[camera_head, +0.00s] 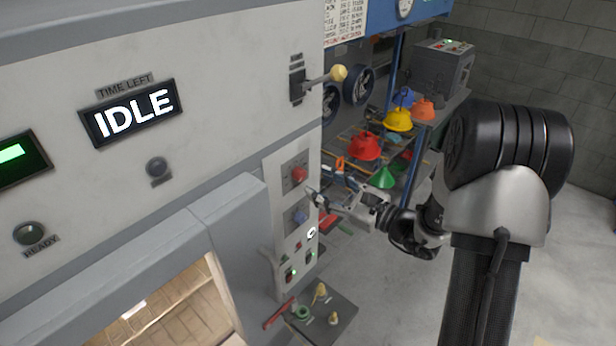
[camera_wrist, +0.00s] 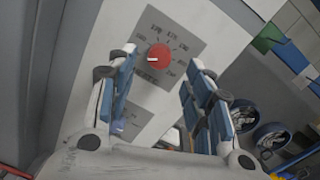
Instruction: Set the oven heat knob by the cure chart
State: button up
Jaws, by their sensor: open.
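The red heat knob (camera_head: 299,174) sits on a grey dial plate on the oven's side control panel. In the wrist view the red knob (camera_wrist: 158,56) shows with a white pointer mark at its lower left and numbers around it, too small to read. My gripper (camera_head: 314,197) is open and empty, just right of and slightly below the knob. In the wrist view its fingers (camera_wrist: 160,90) stand apart to either side, with the knob beyond them; I see no contact. The cure chart (camera_head: 346,20) hangs at the top, partly cut off, its text unreadable.
A blue knob (camera_head: 299,216) sits below the red one, with small switches lower down. A yellow-tipped lever (camera_head: 338,74) is above. The display (camera_head: 129,112) reads IDLE. A small shelf (camera_head: 345,322) holds small parts below.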

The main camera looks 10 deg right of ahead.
aim_at(303, 176)
jog(key=x, duration=0.5)
jog(key=shift+c, duration=0.6)
jog(key=c, duration=0.9)
